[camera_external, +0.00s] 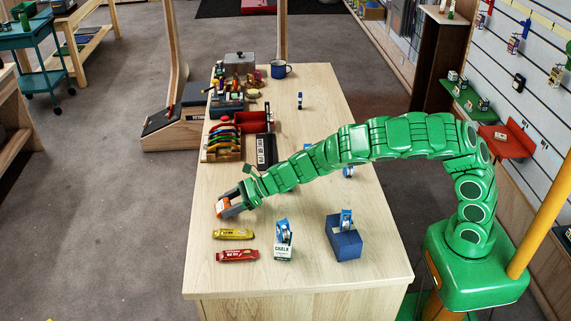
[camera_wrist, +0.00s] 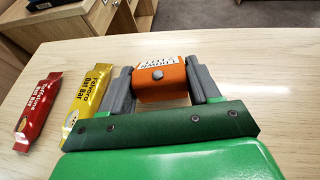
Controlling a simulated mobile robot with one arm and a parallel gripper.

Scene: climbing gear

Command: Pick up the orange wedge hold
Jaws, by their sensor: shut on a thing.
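The orange wedge hold (camera_wrist: 162,82) sits between the two grey fingers of my gripper (camera_wrist: 162,85) in the wrist view. It has a round grey bolt on its front and a white label with dark print on top. Both fingers touch its sides. In the external view my gripper (camera_external: 231,206) is at the left edge of the wooden table (camera_external: 330,282), and the orange hold (camera_external: 222,206) shows at its tip. It is close to the tabletop; I cannot tell whether it touches the wood.
A yellow bar (camera_external: 233,234) and a red bar (camera_external: 237,255) lie close by. A rack of colored pieces (camera_external: 222,143) and a red tray (camera_external: 254,121) are farther back.

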